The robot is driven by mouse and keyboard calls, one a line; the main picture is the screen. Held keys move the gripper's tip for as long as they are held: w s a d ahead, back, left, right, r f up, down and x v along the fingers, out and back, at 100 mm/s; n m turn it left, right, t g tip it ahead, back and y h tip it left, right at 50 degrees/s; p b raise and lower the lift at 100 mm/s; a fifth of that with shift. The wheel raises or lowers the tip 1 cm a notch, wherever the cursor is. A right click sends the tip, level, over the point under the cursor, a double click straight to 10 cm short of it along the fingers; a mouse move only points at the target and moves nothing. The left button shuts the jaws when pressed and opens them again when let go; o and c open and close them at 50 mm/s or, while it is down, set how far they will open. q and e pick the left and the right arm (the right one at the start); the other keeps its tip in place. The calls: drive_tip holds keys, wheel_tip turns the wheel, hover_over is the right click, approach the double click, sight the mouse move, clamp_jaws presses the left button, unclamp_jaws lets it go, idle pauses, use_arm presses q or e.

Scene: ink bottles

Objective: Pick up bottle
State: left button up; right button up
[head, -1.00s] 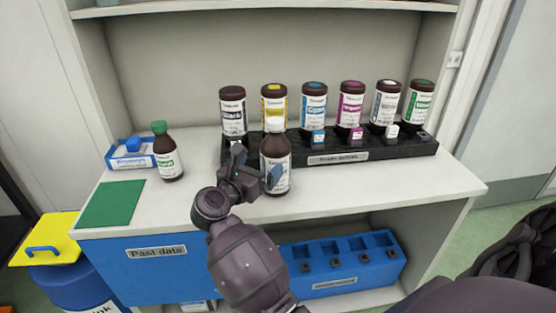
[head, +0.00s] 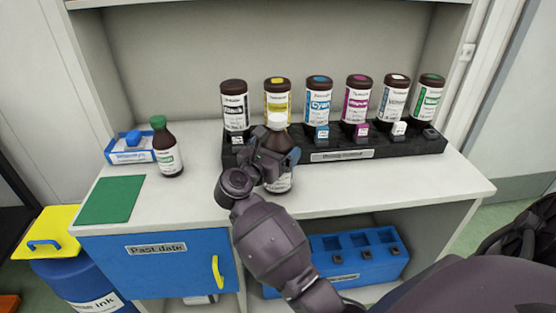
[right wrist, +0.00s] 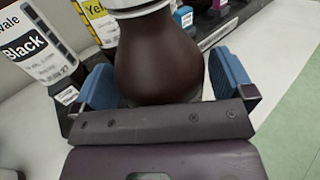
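A brown bottle with a white cap (head: 278,119) stands on the white counter in front of the black rack. My right gripper (head: 277,154) is at this bottle and hides much of its body; part of its white label shows below the gripper. In the right wrist view the brown bottle (right wrist: 160,55) stands between the two blue fingers of the right gripper (right wrist: 166,85). The fingers are spread wide, one on each side, and a narrow gap seems to show on the right. My left gripper is not in view.
A black rack (head: 405,148) holds several brown bottles in a row behind. A green-capped bottle (head: 167,150) stands left beside a blue tray (head: 118,155). A green mat (head: 110,200) lies on the counter (head: 200,200). The counter's right front is clear.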

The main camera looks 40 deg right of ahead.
drive_tip(key=c, duration=1)
drive_tip(key=shift+r, duration=0.1)
